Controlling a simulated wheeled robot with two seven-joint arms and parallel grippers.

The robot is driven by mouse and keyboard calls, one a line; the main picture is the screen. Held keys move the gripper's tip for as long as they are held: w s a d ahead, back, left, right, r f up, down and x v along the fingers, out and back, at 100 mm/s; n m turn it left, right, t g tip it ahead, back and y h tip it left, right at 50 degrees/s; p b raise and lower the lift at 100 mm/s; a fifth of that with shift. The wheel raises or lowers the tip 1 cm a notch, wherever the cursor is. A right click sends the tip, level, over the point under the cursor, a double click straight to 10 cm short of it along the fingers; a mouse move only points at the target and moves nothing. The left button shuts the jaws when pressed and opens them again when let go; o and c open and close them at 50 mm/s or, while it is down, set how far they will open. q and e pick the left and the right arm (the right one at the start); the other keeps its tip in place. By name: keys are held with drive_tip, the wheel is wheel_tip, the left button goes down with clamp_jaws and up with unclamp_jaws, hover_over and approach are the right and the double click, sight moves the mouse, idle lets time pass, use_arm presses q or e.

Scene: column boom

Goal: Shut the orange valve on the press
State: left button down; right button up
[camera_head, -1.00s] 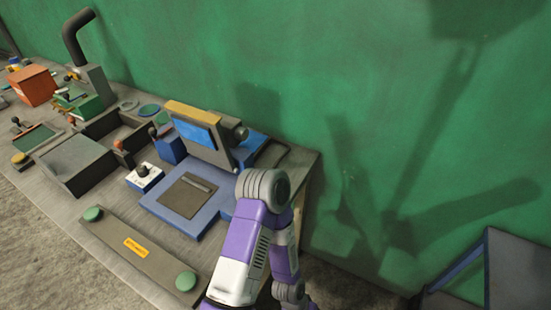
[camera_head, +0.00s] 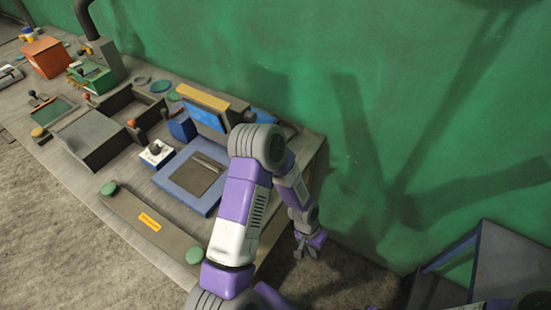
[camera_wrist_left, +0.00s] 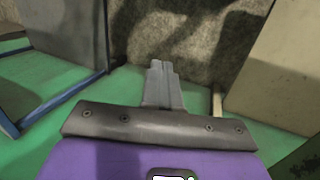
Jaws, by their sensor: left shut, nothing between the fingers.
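A blue machine that looks like the press stands near the bench's right end, with a blue base plate (camera_head: 166,186), a dark pad (camera_head: 193,175) and a yellow-topped upright head (camera_head: 207,98). My arm hides part of its right side. I cannot make out an orange valve on it. A small lever with an orange-red knob (camera_head: 132,123) stands left of it. My left gripper (camera_head: 301,254) is shut and empty, low beyond the bench's right end, apart from the press. Its closed fingers (camera_wrist_left: 162,85) show in the left wrist view with nothing in them. My right gripper is not in view.
A grey panel with green buttons (camera_head: 165,238) lies along the bench front. Grey trays (camera_head: 90,138) and an orange box (camera_head: 45,57) are further left. A green wall (camera_head: 370,90) stands behind. A blue-edged grey stand (camera_head: 510,262) is at lower right.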

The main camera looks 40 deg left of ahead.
use_arm(q)
drive_tip(key=w+a+r+y+p, duration=0.1)
drive_tip(key=w+a+r+p, duration=0.2)
drive_tip(key=r, duration=0.9)
drive_tip(key=w+a+r+m+g+y+p, duration=0.1)
drive_tip(key=a+r+p, duration=0.4)
drive_tip(key=a+r, duration=0.5)
drive_tip(key=w+a+r+g+y+p, duration=0.1)
drive_tip(key=w+a+r+p, duration=0.4)
drive_tip(key=r, duration=0.8)
drive_tip(key=shift+w+a+r+y, duration=0.3)
drive_tip(key=shift+w+a+y, duration=0.2)
drive_tip(key=shift+a+y, duration=0.3)
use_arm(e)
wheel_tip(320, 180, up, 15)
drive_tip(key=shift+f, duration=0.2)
use_arm(q)
drive_tip(key=shift+a+f, duration=0.1)
drive_tip(key=s+f+p, duration=0.1)
drive_tip(key=s+f, duration=0.5)
drive_tip(key=f, duration=0.5)
drive_tip(key=shift+a, duration=0.15)
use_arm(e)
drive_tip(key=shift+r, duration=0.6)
